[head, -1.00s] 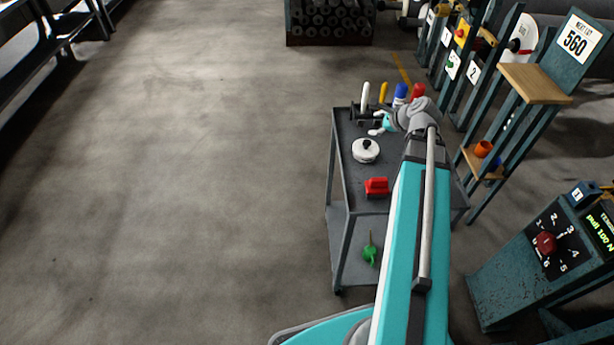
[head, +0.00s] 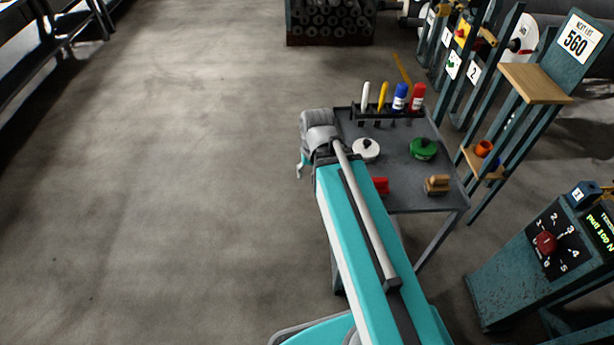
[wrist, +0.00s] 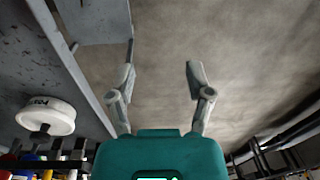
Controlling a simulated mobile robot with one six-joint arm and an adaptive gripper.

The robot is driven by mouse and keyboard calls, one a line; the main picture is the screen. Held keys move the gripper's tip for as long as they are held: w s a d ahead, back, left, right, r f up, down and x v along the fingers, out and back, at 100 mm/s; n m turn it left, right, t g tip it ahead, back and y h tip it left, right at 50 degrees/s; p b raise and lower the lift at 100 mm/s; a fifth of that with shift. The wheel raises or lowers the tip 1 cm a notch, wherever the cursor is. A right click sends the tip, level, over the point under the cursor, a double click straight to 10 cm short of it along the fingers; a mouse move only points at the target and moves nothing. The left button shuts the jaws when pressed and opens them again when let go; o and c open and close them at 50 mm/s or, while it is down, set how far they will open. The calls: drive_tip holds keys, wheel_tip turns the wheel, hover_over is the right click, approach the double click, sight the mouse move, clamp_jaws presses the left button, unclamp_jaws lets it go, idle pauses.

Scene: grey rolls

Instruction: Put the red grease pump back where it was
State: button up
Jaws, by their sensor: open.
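A red cylinder with a white label (head: 417,99) stands upright at the right end of a black rack on the trolley. A low red item (head: 380,186) lies on the trolley top, partly hidden by my arm. My gripper (head: 301,170) is past the trolley's left edge, over the floor, apart from both. In the wrist view my gripper (wrist: 161,75) is open and empty, its fingers wide apart beside the trolley edge.
The grey trolley top (head: 400,165) also holds a white round item (head: 365,150), a green round item (head: 423,149) and a tan block (head: 438,185). White, yellow and blue items (head: 399,97) share the rack. Teal stands (head: 545,235) are at right. The floor at left is clear.

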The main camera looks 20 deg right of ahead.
drive_tip(key=shift+s+a+n+h, duration=0.3)
drive_tip(key=shift+s+a+n, duration=0.35)
drive_tip(key=shift+n, duration=0.35)
drive_tip(key=shift+r, duration=0.1)
wheel_tip(320, 180, up, 12)
drive_tip(key=p, duration=1.2)
